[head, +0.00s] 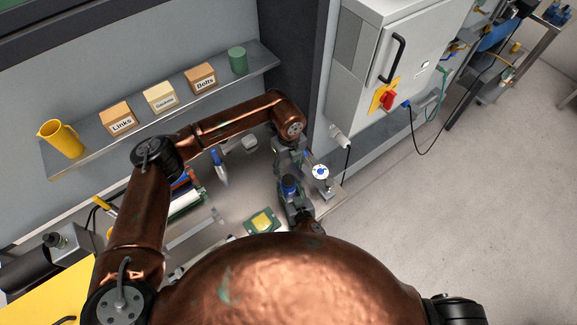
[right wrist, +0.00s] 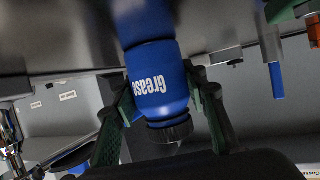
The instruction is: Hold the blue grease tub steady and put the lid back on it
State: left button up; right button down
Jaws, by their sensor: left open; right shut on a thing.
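The blue grease tub (right wrist: 158,85), lettered "Grease", stands on the metal worktop between the fingers of my right gripper (right wrist: 160,108). In the right wrist view it appears upside down. My right gripper is shut on it; the head view shows this gripper (head: 297,204) and the tub (head: 290,187) small. A dark ribbed lid-like piece (right wrist: 170,131) is at the tub's mouth; I cannot tell how firmly it sits. My left gripper (head: 288,167) is open, just behind the tub in the head view and close to its top. Its fingertips are partly hidden.
A round white piece with a blue centre (head: 320,171) stands right of the tub near the worktop edge. A green-and-yellow pad (head: 262,222) lies to the left. A shelf (head: 165,113) with boxes and a yellow jug runs behind. A grey cabinet (head: 380,70) stands at the back right.

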aim_at(288, 179)
pick_arm(q)
jog(key=n, duration=0.5)
jog(key=shift+r+n, duration=0.15)
jog(key=shift+n, duration=0.25)
jog(key=n, duration=0.4)
jog(key=shift+r, duration=0.1)
jog(key=shift+f, duration=4)
jog(key=shift+c, duration=0.4)
